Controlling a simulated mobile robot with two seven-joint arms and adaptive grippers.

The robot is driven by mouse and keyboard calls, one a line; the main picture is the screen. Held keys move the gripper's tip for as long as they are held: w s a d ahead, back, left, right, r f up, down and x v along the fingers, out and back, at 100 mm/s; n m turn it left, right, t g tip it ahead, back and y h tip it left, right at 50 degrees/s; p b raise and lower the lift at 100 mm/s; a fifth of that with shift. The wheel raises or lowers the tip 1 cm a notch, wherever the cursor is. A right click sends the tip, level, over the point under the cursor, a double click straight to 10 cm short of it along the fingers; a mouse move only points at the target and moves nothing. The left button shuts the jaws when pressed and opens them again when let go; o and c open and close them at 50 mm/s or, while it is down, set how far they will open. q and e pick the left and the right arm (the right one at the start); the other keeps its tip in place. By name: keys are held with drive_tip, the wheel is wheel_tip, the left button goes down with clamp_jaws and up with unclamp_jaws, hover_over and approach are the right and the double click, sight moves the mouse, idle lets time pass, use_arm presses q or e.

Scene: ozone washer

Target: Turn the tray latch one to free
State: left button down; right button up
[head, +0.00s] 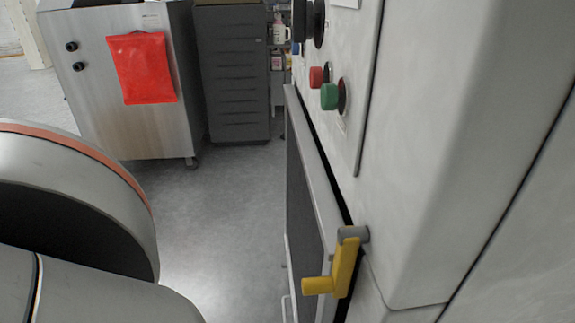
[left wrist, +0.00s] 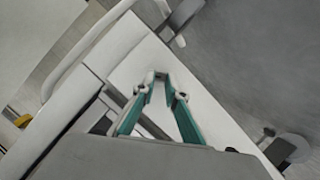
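A yellow tray latch (head: 344,268) sits on a grey pivot at the edge of the pale machine's front, low in the head view. Its bar hangs down from the pivot, slightly tilted, and a knob sticks out to the left. A small yellow piece at the left edge of the left wrist view (left wrist: 10,115) may be the same latch. My left gripper (left wrist: 157,84) has teal-lined fingers with their tips drawn close together and nothing visible between them. It appears apart from the yellow piece. My left gripper is outside the head view, and my right gripper shows in neither view.
The pale machine (head: 440,130) fills the right side, with red (head: 318,77) and green (head: 329,96) buttons. Its dark door (head: 305,215) is beside the latch. A steel cabinet with a red cloth (head: 142,68) and a grey drawer unit (head: 232,75) stand behind. The floor between is clear.

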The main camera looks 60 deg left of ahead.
use_arm(q)
drive_tip(key=shift+r, duration=0.1)
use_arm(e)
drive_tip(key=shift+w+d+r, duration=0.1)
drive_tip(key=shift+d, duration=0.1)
use_arm(q)
drive_tip(key=m+y, duration=0.1)
drive_tip(key=m+y+p, duration=0.1)
drive_tip(key=m, duration=0.1)
drive_tip(key=m+y, duration=0.1)
drive_tip(key=shift+s+d+t+p, duration=0.15)
drive_tip(key=shift+d+t+p, duration=0.15)
drive_tip(key=shift+t+p, duration=0.1)
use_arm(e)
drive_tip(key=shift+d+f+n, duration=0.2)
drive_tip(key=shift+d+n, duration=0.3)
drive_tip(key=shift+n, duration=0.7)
use_arm(q)
drive_tip(key=shift+m, duration=0.3)
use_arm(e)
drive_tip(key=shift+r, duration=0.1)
use_arm(q)
drive_tip(key=c, duration=2)
unclamp_jaws()
drive_tip(key=shift+c, duration=0.2)
